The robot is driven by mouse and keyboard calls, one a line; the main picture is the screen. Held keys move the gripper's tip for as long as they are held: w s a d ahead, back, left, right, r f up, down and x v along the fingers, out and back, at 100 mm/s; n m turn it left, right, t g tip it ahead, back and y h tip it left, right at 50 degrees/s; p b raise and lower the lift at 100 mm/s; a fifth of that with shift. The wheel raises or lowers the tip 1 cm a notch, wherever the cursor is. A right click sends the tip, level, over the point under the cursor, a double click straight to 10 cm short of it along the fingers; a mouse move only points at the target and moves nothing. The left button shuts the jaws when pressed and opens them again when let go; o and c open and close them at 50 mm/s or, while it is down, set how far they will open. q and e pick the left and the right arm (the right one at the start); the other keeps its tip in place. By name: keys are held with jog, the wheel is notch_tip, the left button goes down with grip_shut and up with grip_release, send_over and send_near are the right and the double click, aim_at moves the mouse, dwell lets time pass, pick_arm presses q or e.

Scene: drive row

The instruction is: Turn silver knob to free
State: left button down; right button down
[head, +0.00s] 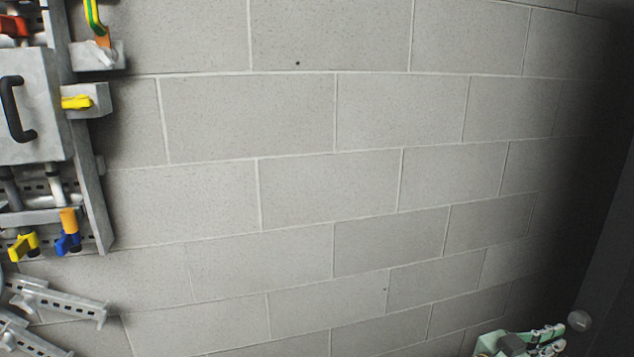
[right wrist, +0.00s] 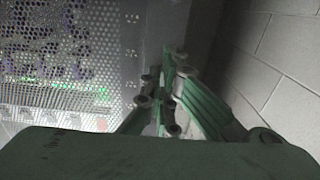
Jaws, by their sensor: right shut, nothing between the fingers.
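I cannot tell for sure which part is the silver knob. A pale silver wing-shaped piece (head: 24,301) sits on a slotted metal bracket at the lower left of the head view. Another pale metal piece (head: 101,54) sits on a grey box at the upper left. Any "free" mark is too small to read. My right gripper (head: 552,338) is at the bottom right corner of the head view, far from both pieces. It is shut and empty, and its green fingers meet in the right wrist view (right wrist: 168,85). My left gripper is not in view.
A grey panel box with a black handle (head: 14,108), a yellow lever (head: 76,102), a blue and orange valve (head: 68,232) and a yellow valve (head: 23,245) line the left edge. A bare block wall (head: 300,120) fills the middle. A perforated metal panel (right wrist: 70,60) shows in the right wrist view.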

aim_at(574, 327)
jog(key=x, duration=0.1)
jog(key=b+x, duration=0.2)
jog(key=shift+d+f, duration=0.2)
jog(key=shift+f, duration=0.05)
jog(key=shift+w+d, duration=0.15)
jog(key=shift+d, duration=0.1)
jog(key=shift+w+r, duration=0.1)
jog(key=shift+r, duration=0.2)
jog(key=shift+d+r, duration=0.1)
jog(key=shift+d+r+b, duration=0.1)
jog(key=shift+r+b, duration=0.2)
jog(key=shift+r, duration=0.4)
jog(key=shift+w+b, duration=0.2)
jog(key=shift+b, duration=3.6)
jog(key=shift+b, duration=0.35)
